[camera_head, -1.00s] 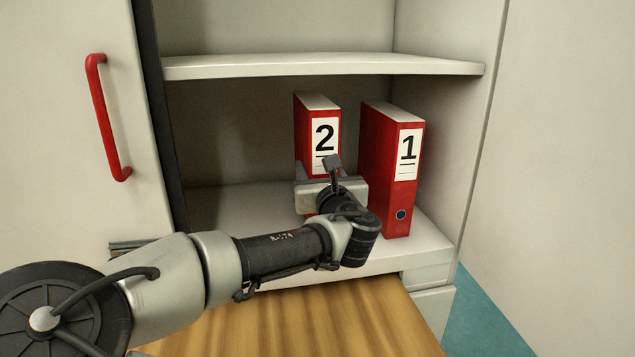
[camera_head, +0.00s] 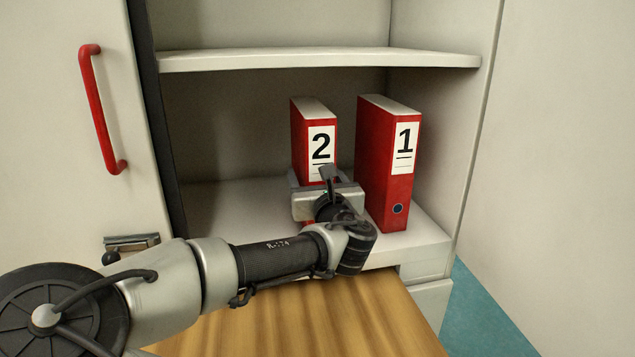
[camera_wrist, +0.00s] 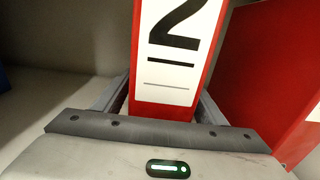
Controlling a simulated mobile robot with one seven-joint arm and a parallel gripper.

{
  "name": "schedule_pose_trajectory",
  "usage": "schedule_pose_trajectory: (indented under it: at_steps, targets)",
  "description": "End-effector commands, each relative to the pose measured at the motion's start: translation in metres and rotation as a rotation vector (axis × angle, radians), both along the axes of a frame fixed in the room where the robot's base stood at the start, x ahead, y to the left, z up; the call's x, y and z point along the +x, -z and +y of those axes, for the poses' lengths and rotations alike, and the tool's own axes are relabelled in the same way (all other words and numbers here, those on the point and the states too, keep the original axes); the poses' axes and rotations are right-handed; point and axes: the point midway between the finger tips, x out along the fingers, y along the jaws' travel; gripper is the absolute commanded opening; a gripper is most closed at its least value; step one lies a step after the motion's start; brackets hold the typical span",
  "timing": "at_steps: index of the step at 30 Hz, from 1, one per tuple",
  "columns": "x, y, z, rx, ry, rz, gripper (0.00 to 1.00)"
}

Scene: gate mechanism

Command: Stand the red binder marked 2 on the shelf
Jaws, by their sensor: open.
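The red binder marked 2 (camera_head: 300,140) is upright on the lower shelf (camera_head: 235,200), left of the red binder marked 1. Its white label faces me. My gripper (camera_head: 321,188) is at its lower front and hides its foot in the head view, so I cannot see there how the foot meets the shelf. In the wrist view the binder marked 2 (camera_wrist: 180,60) is between the two fingers of my gripper (camera_wrist: 163,105). The fingers are open, with a narrow gap showing at the left finger.
The red binder marked 1 (camera_head: 388,165) stands close on the right, with a small gap between. An upper shelf board (camera_head: 320,60) is above both binders. A door with a red handle (camera_head: 103,110) is at left, and a wooden surface (camera_head: 300,320) lies in front.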

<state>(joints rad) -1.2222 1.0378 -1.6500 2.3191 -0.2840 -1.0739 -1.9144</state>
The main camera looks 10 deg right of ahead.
Motion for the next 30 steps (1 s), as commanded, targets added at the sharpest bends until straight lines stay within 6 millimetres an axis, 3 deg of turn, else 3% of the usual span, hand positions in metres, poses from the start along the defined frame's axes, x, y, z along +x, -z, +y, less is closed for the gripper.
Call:
schedule_pose_trajectory:
  at_steps: [5,9,14,30]
  targets:
    - [-0.027,0.000,0.001,0.001,0.000,0.001,0.65]
    - [-0.060,0.000,0.001,0.000,0.000,0.002,0.65]
    - [-0.093,0.010,0.002,0.002,-0.005,-0.003,0.65]
    - [-0.118,0.001,0.000,0.000,0.000,0.001,0.65]
